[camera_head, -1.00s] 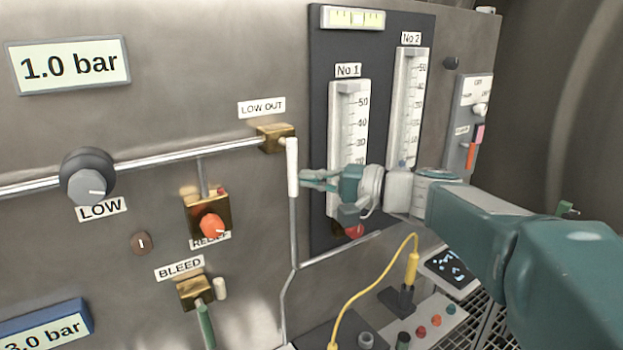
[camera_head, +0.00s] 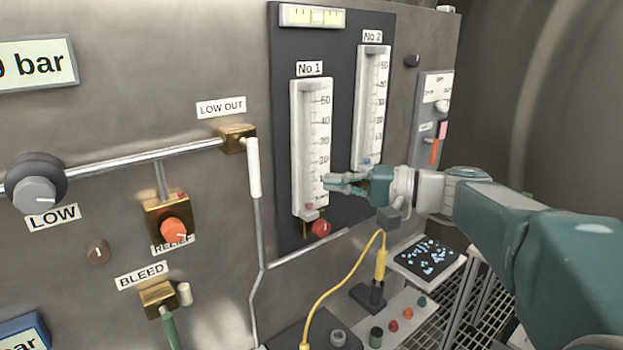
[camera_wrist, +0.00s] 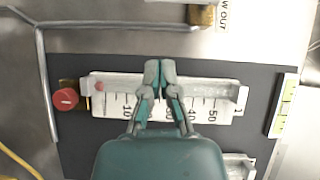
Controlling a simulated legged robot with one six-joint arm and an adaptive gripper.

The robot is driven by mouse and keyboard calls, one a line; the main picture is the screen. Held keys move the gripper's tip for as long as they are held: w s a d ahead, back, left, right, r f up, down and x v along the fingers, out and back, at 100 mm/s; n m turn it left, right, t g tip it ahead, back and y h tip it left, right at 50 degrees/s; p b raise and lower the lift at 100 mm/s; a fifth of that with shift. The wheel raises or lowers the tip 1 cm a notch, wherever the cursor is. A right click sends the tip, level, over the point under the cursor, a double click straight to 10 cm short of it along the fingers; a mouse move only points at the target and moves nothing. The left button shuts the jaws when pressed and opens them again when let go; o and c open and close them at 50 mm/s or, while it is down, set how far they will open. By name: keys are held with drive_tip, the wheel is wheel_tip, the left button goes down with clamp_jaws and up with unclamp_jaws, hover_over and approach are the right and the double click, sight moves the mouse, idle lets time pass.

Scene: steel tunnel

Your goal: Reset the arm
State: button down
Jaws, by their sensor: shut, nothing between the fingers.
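My gripper (camera_head: 330,183) is at the end of my teal arm, in front of the lower part of the No 1 gauge (camera_head: 311,120) in the head view. In the wrist view my gripper (camera_wrist: 160,68) has its fingers together and empty, in front of the middle of the No 1 gauge (camera_wrist: 215,108). I cannot tell whether the fingertips touch the gauge. The white LOW OUT lever (camera_head: 254,168) hangs straight down to the left, apart from my gripper.
The No 2 gauge (camera_head: 372,100) is just right of No 1. A red knob (camera_head: 321,228) is below my gripper. The RELIEF (camera_head: 174,231) and LOW (camera_head: 36,194) knobs are left.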

drive_tip(key=d, duration=0.4)
drive_tip(key=s+a+f+g+h, duration=0.2)
drive_tip(key=s+a+f+h, duration=0.3)
drive_tip(key=s+f, duration=0.35)
drive_tip(key=s+d+f+n+t+h, duration=0.1)
drive_tip(key=s+d+f+n+h, duration=0.2)
drive_tip(key=s+d+f+h, duration=0.7)
drive_tip(key=s+f+h, duration=0.1)
drive_tip(key=s, duration=0.2)
drive_tip(key=shift+s+f+n, duration=0.15)
drive_tip(key=shift+s+n, duration=0.1)
drive_tip(key=shift+n, duration=0.05)
